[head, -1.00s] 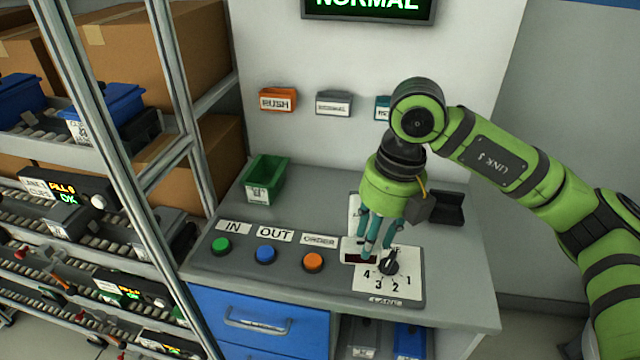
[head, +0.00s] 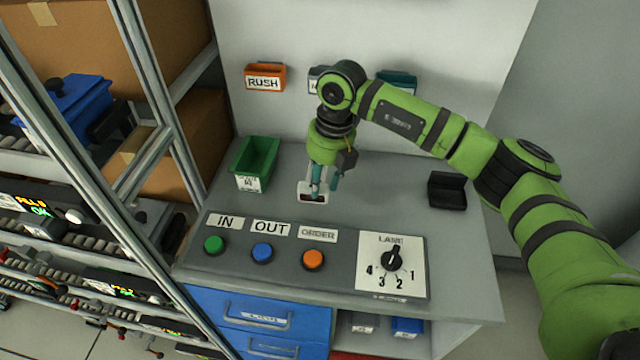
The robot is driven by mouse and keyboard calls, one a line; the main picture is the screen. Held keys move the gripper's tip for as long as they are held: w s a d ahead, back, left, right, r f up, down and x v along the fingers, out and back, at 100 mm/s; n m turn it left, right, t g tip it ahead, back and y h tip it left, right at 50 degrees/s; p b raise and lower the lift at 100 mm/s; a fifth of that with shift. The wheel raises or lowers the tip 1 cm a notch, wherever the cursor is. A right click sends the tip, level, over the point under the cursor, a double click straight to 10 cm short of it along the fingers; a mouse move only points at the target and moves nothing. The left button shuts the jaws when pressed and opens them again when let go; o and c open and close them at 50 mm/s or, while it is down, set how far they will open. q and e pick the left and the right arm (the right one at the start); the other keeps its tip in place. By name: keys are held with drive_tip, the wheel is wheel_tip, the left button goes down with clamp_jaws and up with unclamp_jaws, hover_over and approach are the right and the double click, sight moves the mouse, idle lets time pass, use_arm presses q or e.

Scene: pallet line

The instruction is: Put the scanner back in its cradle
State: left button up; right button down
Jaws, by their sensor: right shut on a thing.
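The scanner (head: 313,192) is a white hand-held device with a dark reddish window facing me. My right gripper (head: 325,186) is shut on its pale handle, and the teal fingers hide part of it. The scanner is over the grey desk behind the button panel; I cannot tell whether it touches the desk. The cradle (head: 447,191) appears to be the black open holder on the desk's right side. It looks empty, and the scanner is well to its left. My left gripper is not in view.
A green bin (head: 255,163) stands left of the scanner. The button panel (head: 320,262) with coloured buttons and a lane dial (head: 392,262) lies in front. Wall holders, one orange (head: 265,77), are behind. The desk between scanner and cradle is clear.

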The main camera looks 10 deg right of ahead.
drive_tip(key=shift+w+a+f, duration=0.15)
drive_tip(key=shift+w+f, duration=0.15)
drive_tip(key=shift+w, duration=0.1)
wheel_tip(320, 180, down, 3)
drive_tip(key=shift+f+p, duration=0.1)
drive_tip(key=shift+p, duration=0.9)
drive_tip(key=shift+f, duration=0.5)
drive_tip(key=c, duration=0.9)
unclamp_jaws()
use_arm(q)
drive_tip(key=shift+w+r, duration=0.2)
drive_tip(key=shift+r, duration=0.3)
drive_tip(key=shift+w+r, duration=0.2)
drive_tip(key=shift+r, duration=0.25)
use_arm(e)
drive_tip(key=shift+o, duration=0.5)
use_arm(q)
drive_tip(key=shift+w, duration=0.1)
